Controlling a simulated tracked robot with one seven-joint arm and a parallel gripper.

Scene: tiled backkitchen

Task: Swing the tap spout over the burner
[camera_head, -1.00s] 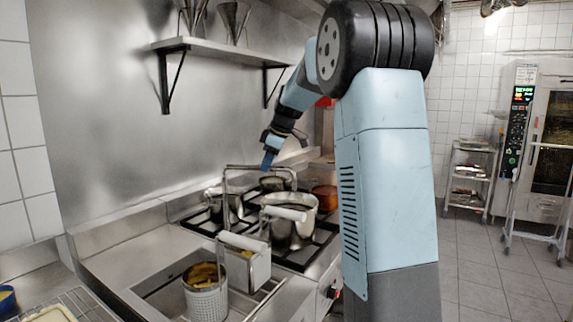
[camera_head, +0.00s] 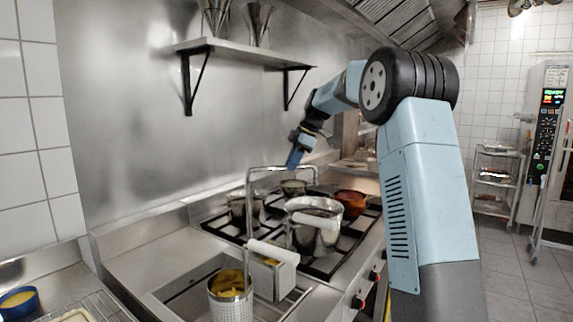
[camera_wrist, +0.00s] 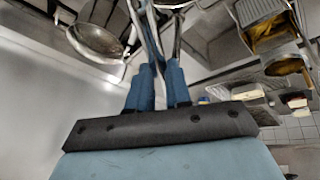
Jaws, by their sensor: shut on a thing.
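The tap spout (camera_head: 270,168) is a thin metal tube bent into an arch. Its long leg rises at the left and its short end turns down at the right, in front of the pots in the picture. How far it reaches over the stove in depth is unclear. The stove (camera_head: 268,226) has black grates with several pots on the burners. My gripper (camera_head: 293,160) reaches down to the top bar of the spout and is shut on it. In the wrist view my two blue gripper fingers (camera_wrist: 161,72) close around metal tubing; the exact contact is hard to see.
A large steel pot (camera_head: 313,238) stands on the front grate, with a copper-coloured pot (camera_head: 351,204) behind it to the right. Fry baskets (camera_head: 231,300) stand in the fryer at the front. A wall shelf (camera_head: 240,52) hangs above at the left.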

